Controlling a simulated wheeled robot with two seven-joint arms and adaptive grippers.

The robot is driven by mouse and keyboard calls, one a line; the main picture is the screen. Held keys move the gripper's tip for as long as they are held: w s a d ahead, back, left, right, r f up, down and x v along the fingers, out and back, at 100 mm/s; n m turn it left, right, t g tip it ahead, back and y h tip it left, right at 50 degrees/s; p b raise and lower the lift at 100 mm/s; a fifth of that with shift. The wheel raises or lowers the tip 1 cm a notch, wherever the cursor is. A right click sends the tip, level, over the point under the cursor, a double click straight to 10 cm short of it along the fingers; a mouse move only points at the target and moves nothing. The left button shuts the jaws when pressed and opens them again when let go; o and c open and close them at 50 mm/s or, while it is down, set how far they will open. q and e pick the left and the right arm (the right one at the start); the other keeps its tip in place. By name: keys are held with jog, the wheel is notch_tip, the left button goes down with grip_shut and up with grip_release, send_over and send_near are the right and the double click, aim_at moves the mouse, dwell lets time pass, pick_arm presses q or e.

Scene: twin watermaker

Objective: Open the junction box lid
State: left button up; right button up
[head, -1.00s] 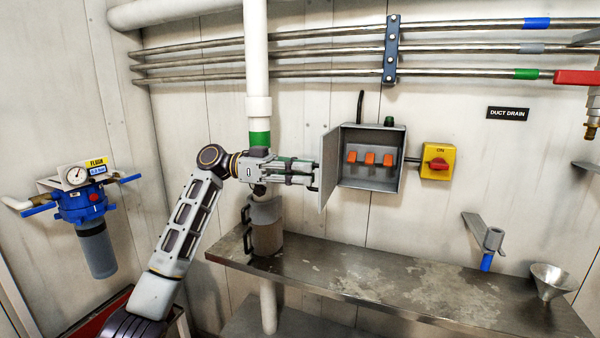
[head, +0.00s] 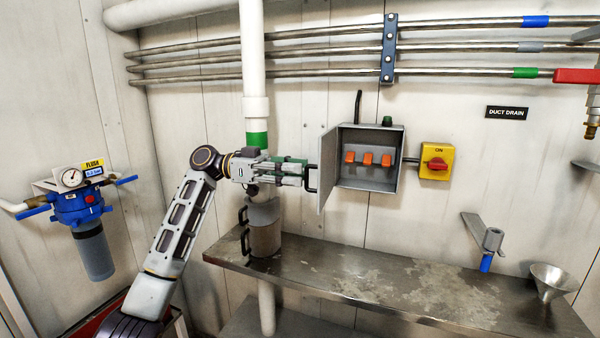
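The grey junction box (head: 369,178) is fixed to the wall in the middle of the head view. Its lid (head: 327,170) stands swung out to the left, so the inside with orange switches (head: 368,159) shows. A dark handle (head: 311,179) sits on the lid's outer face. My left gripper (head: 305,174) is just left of the lid, with its fingertips at the handle. I cannot tell whether the fingers are closed around the handle or only next to it. My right gripper is not in view.
A yellow switch box with a red knob (head: 436,162) is right of the junction box. A steel shelf (head: 400,287) runs below, with a metal canister (head: 264,228) under my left gripper and a funnel (head: 550,280) at right. A white pipe (head: 254,60) stands behind my arm.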

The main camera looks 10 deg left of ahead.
pick_arm(q)
jog(key=a, duration=1)
jog(key=shift+w, duration=0.3)
